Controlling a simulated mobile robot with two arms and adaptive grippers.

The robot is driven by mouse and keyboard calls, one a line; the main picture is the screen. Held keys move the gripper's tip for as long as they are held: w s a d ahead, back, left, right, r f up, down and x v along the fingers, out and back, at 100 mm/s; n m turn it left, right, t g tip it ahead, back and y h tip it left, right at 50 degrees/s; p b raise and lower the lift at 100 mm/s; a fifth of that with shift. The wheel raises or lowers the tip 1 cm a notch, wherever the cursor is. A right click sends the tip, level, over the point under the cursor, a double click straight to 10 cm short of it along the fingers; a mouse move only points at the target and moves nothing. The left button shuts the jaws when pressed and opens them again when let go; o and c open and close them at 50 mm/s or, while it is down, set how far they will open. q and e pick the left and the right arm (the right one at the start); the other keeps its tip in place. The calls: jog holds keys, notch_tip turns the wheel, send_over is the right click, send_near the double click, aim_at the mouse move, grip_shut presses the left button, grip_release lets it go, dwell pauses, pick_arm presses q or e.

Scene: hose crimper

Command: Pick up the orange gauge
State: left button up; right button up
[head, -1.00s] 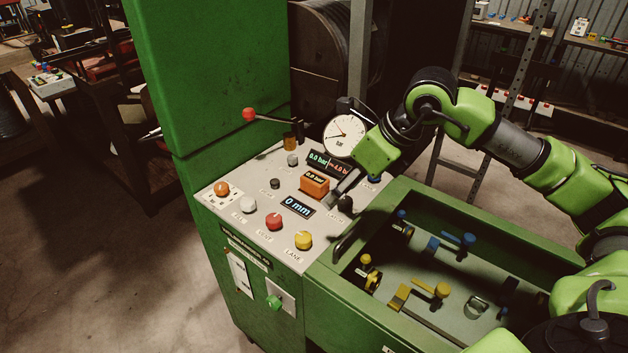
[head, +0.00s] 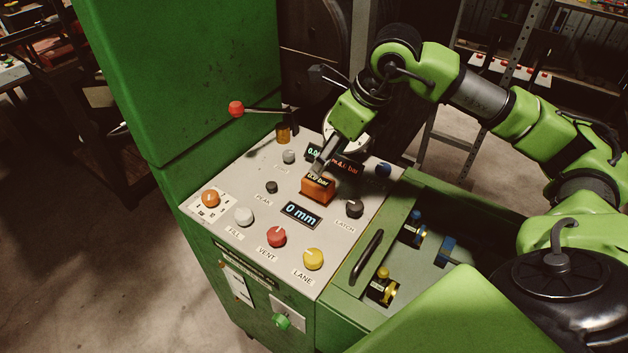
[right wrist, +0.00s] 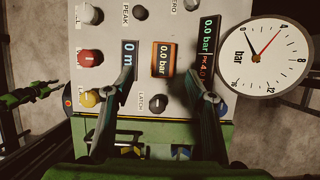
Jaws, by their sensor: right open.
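The orange gauge (head: 318,190) is a small orange box with a lit "0.0 bar" display. It sits on the sloped grey control panel (head: 225,219), between the "0 mm" display (head: 300,215) and the larger bar display (head: 349,165). In the right wrist view the gauge (right wrist: 163,60) lies between and beyond the fingertips. My right gripper (head: 322,168) is over the gauge in the head view, its fingers partly covering the gauge's back edge. In the right wrist view the gripper (right wrist: 172,82) is open, one finger on each side of the gauge. I cannot tell whether they touch it.
A round dial (right wrist: 265,56) stands behind the panel. Knobs surround the gauge: a black latch knob (head: 354,209), a red knob (head: 277,237) and a yellow knob (head: 313,259). A red-tipped lever (head: 236,109) sticks out at the back left. A green trough with fittings lies to the right.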

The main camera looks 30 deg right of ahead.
aim_at(319, 180)
jog(key=x, duration=0.5)
jog(key=shift+s+f+p, duration=0.1)
jog(key=shift+p, duration=0.3)
jog(key=shift+f, duration=0.2)
jog(key=x, duration=0.1)
jog(key=p+x, duration=0.2)
jog(key=x, duration=0.1)
jog(key=shift+d+f, duration=0.15)
jog(key=shift+d, duration=0.25)
jog(key=shift+w+f, duration=0.2)
jog(key=shift+f, duration=0.25)
pick_arm(q)
jog(key=r, duration=0.3)
jog(key=shift+s+d+r, duration=0.1)
jog(key=shift+s+r, duration=0.05)
jog(key=shift+s, duration=0.2)
pick_arm(e)
jog(key=shift+c, duration=0.4)
jog(key=c, duration=1.3)
pick_arm(q)
jog(key=shift+s, duration=0.2)
pick_arm(e)
jog(key=shift+c, duration=0.3)
jog(key=shift+r, duration=0.1)
